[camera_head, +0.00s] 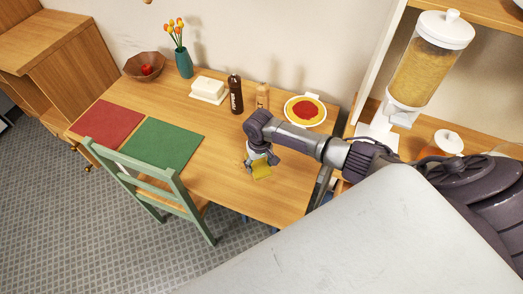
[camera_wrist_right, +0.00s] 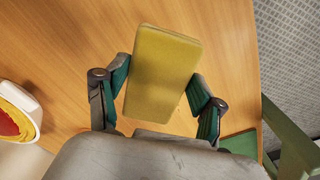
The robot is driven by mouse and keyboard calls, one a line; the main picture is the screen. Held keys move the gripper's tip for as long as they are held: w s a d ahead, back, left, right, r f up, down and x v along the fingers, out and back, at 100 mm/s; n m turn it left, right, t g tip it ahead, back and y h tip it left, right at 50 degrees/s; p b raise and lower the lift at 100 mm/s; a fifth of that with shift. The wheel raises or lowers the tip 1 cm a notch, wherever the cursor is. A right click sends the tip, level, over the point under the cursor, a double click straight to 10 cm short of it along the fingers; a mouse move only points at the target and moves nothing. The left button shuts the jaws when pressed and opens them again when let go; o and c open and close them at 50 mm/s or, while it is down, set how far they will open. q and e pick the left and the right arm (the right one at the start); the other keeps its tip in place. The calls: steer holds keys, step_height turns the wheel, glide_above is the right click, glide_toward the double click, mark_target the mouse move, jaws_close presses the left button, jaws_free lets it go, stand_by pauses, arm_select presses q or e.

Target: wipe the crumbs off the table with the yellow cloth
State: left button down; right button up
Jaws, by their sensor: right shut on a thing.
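The yellow cloth (camera_head: 262,172) is a small flat block at the right part of the wooden table (camera_head: 222,187). My right gripper (camera_head: 258,158) is shut on it. In the right wrist view the cloth (camera_wrist_right: 162,75) sits between the two fingers of my right gripper (camera_wrist_right: 158,88), with bare table (camera_wrist_right: 60,50) around it. The cloth is at or just above the table top; I cannot tell if it touches. I can make out no crumbs in either view; the arm and the cloth hide part of the table. My left gripper is not in view.
A plate (camera_head: 288,112) of red-topped food, a dark bottle (camera_head: 235,95), a tan shaker (camera_head: 262,96) and a butter dish (camera_head: 208,90) stand behind. Green (camera_head: 160,144) and red (camera_head: 107,124) placemats lie left. A green chair (camera_head: 150,180) stands at the front edge.

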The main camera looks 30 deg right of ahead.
steer(key=shift+r+p, duration=0.65)
steer(key=shift+r, duration=0.5)
